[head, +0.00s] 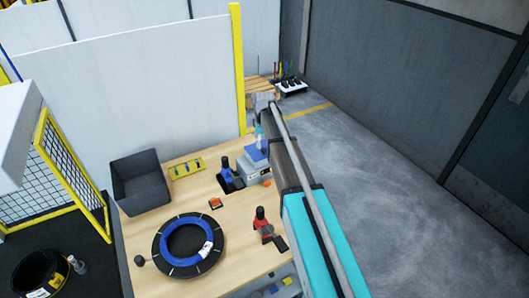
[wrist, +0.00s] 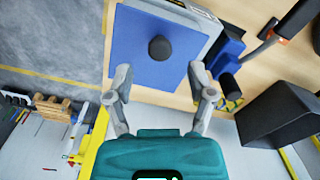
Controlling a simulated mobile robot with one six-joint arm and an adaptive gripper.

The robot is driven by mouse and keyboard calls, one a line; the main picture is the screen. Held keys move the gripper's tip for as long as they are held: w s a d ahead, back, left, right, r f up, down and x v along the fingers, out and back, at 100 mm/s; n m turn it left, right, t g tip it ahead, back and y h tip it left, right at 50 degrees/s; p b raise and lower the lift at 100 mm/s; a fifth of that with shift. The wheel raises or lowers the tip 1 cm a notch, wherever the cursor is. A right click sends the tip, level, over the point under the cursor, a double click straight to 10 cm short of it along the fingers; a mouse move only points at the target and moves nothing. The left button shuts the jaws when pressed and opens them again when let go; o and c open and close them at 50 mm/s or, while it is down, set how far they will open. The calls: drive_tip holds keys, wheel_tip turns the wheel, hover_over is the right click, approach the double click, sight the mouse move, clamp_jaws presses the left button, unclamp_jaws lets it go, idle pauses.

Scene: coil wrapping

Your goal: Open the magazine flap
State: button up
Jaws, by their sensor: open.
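In the wrist view a flat blue panel (wrist: 150,75), which looks like the magazine flap, carries a round black knob (wrist: 160,48). It lies flat against a light grey box (wrist: 205,15) and looks closed. My gripper (wrist: 160,80) is open and empty, its two grey fingers spread to either side of the panel's near edge, with the knob ahead between them. I cannot tell whether the fingers touch the panel. In the head view the blue panel (head: 256,153) sits on the grey box (head: 256,170) at the table's far right, partly hidden by my arm.
A white wall (head: 140,80) stands behind. Floor (head: 370,180) is clear at right.

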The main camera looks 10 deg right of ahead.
sight(264, 149)
drive_tip(key=shift+f+b, duration=1.4)
drive_tip(key=shift+f, duration=0.3)
drive_tip(key=shift+d, duration=0.1)
clamp_jaws()
